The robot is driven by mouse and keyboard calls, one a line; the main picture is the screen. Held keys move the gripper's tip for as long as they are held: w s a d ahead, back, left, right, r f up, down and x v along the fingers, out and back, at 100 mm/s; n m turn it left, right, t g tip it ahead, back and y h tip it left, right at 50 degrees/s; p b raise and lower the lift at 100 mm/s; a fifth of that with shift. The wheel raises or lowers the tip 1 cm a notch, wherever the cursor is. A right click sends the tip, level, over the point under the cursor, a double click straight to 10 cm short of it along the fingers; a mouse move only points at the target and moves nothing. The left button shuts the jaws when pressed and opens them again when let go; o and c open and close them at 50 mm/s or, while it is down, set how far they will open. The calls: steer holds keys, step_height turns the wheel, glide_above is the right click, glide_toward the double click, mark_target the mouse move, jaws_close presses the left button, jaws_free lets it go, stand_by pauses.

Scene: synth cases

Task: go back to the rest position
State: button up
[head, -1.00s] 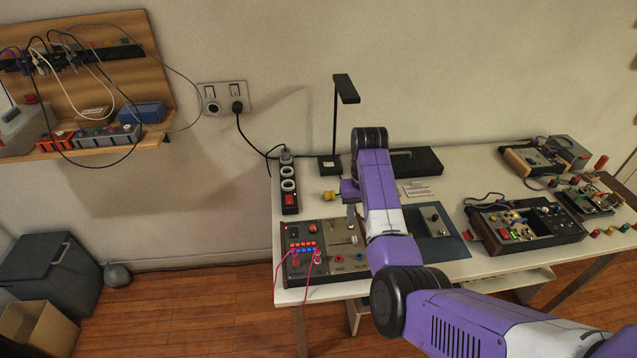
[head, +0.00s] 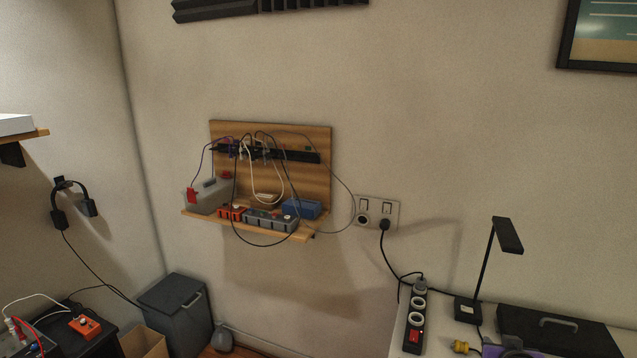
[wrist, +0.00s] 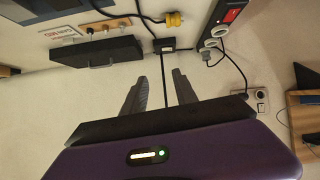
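My gripper (wrist: 160,85) shows in the wrist view with its two grey fingers apart and nothing held between them. The thin dark pole of the desk lamp (wrist: 163,72) appears in the gap, beyond the fingers and with no visible contact. In the head view the gripper is out of the frame. Only a small purple piece of my arm (head: 512,349) shows at the bottom edge, in front of the table's back part.
The lamp (head: 489,265), power strip (head: 413,328) and black case (head: 555,325) stand at the table's back. A cable runs to the wall socket (head: 378,211). A wooden shelf (head: 318,180) with wired boxes hangs left. A grey bin (head: 176,312) stands below.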

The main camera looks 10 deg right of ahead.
steer(key=s+a+r+n+t+y+b, duration=0.1)
steer(key=s+a+r+n+t+y, duration=0.25)
steer(key=s+a, duration=1.25)
steer(key=s+a+r+n+t+y, duration=0.2)
steer(key=s+a+r+t, duration=0.25)
steer(key=s+a, duration=1.2)
steer(key=s+f+g+y, duration=0.1)
steer(key=s+g, duration=0.1)
steer(key=s, duration=0.6)
steer(key=shift+s+a+f+g+b, duration=0.15)
steer(key=shift+a+f+g+b, duration=0.05)
steer(key=shift+a+g+b, duration=0.2)
